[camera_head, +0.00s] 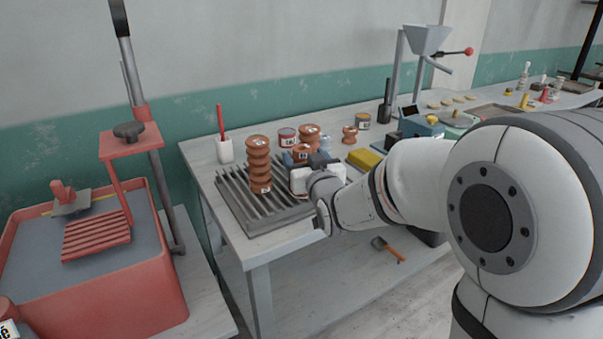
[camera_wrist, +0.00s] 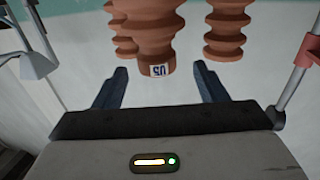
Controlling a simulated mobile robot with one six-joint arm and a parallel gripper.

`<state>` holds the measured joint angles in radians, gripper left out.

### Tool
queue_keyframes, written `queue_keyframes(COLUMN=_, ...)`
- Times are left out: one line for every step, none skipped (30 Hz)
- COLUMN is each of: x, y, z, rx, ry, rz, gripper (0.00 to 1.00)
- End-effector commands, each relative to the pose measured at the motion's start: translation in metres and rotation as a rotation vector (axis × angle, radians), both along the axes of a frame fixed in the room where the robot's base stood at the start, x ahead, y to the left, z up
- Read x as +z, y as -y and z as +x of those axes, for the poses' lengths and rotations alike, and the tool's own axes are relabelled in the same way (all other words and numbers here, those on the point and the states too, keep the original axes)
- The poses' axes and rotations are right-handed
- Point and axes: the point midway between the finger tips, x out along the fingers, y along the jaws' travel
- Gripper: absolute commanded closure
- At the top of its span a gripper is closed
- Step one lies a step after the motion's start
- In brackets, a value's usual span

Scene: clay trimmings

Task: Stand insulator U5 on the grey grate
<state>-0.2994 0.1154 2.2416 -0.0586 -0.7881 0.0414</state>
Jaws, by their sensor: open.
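Insulator U5 (camera_wrist: 157,62) is a ridged terracotta piece. In the wrist view, which is upside down, its label end lies between and just beyond the fingertips, with gaps on both sides; its other end is cut off. In the head view a labelled brown insulator (camera_head: 301,151) at my fingers looks like U5; its base is hidden, so its support cannot be told. My gripper (camera_head: 302,161) is open, and its two dark fingers also show in the wrist view (camera_wrist: 158,77). The grey grate (camera_head: 237,206) lies at the table's left end.
A tall ridged insulator (camera_head: 259,160) stands on the grate, close left of my gripper. A white cup (camera_head: 225,151) is beyond the grate and a yellow block (camera_head: 365,159) is right. The grate's front left is clear.

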Motion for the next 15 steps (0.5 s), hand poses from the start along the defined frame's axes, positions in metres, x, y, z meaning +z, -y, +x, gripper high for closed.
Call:
queue_keyframes(x=0.000, y=-0.001, z=0.008, rx=-0.001, ry=-0.002, rz=-0.001, gripper=0.34)
queue_keyframes(x=0.000, y=-0.002, z=0.012, rx=-0.001, ry=-0.002, rz=-0.001, gripper=0.34)
queue_keyframes(x=0.000, y=-0.004, z=0.018, rx=-0.001, ry=-0.002, rz=-0.001, gripper=0.34)
queue_keyframes(x=-0.001, y=-0.004, z=0.022, rx=-0.001, ry=-0.002, rz=-0.001, gripper=0.34)
queue_keyframes(x=-0.001, y=-0.006, z=0.026, rx=0.000, ry=-0.001, rz=0.000, gripper=0.34)
queue_keyframes(x=-0.001, y=-0.008, z=0.031, rx=0.000, ry=-0.002, rz=-0.001, gripper=0.34)
queue_keyframes(x=-0.001, y=-0.009, z=0.034, rx=0.000, ry=-0.002, rz=-0.001, gripper=0.34)
queue_keyframes(x=-0.001, y=-0.010, z=0.036, rx=-0.001, ry=-0.001, rz=0.000, gripper=0.34)
queue_keyframes(x=-0.001, y=-0.011, z=0.039, rx=-0.001, ry=-0.001, rz=0.000, gripper=0.34)
queue_keyframes(x=-0.001, y=-0.011, z=0.040, rx=-0.001, ry=-0.002, rz=-0.001, gripper=0.34)
queue_keyframes(x=-0.001, y=-0.011, z=0.041, rx=-0.001, ry=-0.002, rz=-0.001, gripper=0.34)
queue_keyframes(x=-0.002, y=-0.011, z=0.041, rx=-0.001, ry=-0.002, rz=-0.001, gripper=0.34)
queue_keyframes(x=-0.002, y=-0.011, z=0.041, rx=-0.001, ry=-0.002, rz=-0.001, gripper=0.34)
queue_keyframes(x=-0.002, y=-0.011, z=0.041, rx=-0.001, ry=-0.002, rz=-0.001, gripper=0.34)
queue_keyframes(x=-0.002, y=-0.011, z=0.041, rx=-0.001, ry=-0.002, rz=-0.001, gripper=0.34)
